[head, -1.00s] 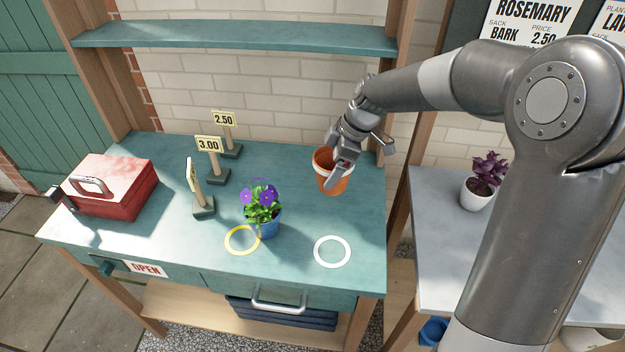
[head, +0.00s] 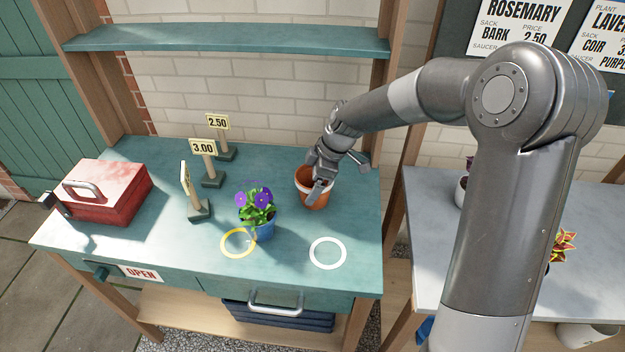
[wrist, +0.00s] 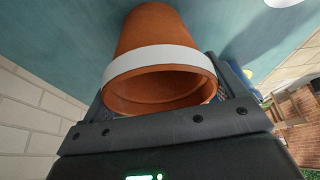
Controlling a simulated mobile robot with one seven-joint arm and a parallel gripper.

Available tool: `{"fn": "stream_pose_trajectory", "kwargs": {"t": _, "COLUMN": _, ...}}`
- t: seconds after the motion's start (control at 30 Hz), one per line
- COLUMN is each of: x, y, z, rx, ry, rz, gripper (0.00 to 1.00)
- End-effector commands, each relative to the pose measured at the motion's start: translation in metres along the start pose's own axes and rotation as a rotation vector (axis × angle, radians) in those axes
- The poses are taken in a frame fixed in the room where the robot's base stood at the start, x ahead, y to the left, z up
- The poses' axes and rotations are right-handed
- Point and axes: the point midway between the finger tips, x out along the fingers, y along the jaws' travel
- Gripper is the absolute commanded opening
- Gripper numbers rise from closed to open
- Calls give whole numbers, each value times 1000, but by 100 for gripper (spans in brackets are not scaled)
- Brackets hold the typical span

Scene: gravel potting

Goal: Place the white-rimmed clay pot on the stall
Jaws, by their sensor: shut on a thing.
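The clay pot (head: 304,193) is orange-brown with a white band around its rim. My gripper (head: 317,186) is shut on it, over the right rear part of the teal stall (head: 350,215). In the wrist view the pot (wrist: 155,35) lies between the fingers, its open mouth towards the camera and seemingly empty. I cannot tell whether its base touches the stall top. A white ring (head: 311,253) is marked on the stall, in front of the pot and slightly right. The ring is bare.
A blue pot with purple flowers (head: 264,229) stands left of the clay pot, by a yellow ring (head: 224,246). Price signs (head: 203,147) and a red toolbox (head: 108,190) are further left. A shelf (head: 230,40) spans above. A grey table (head: 425,215) stands right.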

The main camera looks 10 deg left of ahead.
Motion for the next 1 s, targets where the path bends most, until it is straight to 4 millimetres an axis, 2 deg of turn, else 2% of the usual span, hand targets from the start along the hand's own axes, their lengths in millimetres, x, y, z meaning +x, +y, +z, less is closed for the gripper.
{"fn": "stream_pose_trajectory", "kwargs": {"t": 0.17, "x": 0, "y": 0, "z": 0, "rx": 0, "ry": 0, "rz": -1, "gripper": 100}}
{"fn": "stream_pose_trajectory", "kwargs": {"t": 0.47, "x": -6, "y": 0, "z": -1, "rx": 1, "ry": 0, "rz": 1, "gripper": 100}}
{"fn": "stream_pose_trajectory", "kwargs": {"t": 0.57, "x": -20, "y": 1, "z": -1, "rx": 2, "ry": 0, "rz": 3, "gripper": 100}}
{"fn": "stream_pose_trajectory", "kwargs": {"t": 0.8, "x": -72, "y": 1, "z": 0, "rx": 1, "ry": -1, "rz": 4, "gripper": 100}}
{"fn": "stream_pose_trajectory", "kwargs": {"t": 1.0, "x": -107, "y": 0, "z": -1, "rx": 2, "ry": 0, "rz": 2, "gripper": 100}}
